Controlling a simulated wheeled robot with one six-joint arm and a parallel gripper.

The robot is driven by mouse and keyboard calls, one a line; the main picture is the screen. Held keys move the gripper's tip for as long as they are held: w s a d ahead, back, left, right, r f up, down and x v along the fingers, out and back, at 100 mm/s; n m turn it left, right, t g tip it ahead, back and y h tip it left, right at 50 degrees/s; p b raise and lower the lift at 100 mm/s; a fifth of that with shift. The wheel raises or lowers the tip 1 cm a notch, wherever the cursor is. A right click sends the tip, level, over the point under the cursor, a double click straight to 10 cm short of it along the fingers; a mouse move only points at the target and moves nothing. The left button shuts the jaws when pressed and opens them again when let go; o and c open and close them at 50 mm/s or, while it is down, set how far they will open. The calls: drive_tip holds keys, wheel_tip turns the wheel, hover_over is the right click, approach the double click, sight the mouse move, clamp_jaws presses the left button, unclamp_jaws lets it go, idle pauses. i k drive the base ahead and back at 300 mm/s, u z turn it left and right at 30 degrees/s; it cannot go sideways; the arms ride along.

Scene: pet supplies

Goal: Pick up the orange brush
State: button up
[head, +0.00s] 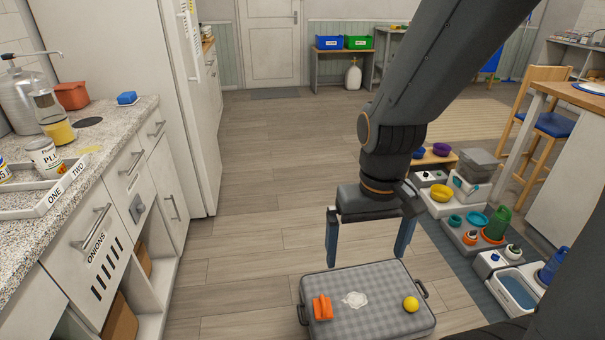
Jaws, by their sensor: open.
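An orange object (323,307), which looks like the orange brush, lies on the left part of a grey checked tray-like cushion (385,318) at the bottom of the head view. It is small here and its bristles cannot be made out. My gripper (367,262) is open and empty, pointing down above the far side of the cushion. Its two blue-grey fingers are spread wide, apart from the brush, which is nearer the camera and to the left. A white patch (354,299) and a yellow ball (411,304) also lie on the cushion.
Pet bowls, bottles and feeders stand on low stands (470,232) at the right. A counter with drawers (95,195) runs along the left, and a wooden table (575,95) with a stool stands at far right. The wooden floor (245,240) left of the cushion is clear.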

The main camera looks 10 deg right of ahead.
sight(323, 306)
drive_tip(key=z, duration=0.2)
drive_tip(key=k, duration=0.9)
drive_tip(key=u, duration=0.2)
drive_tip(key=i, duration=0.5)
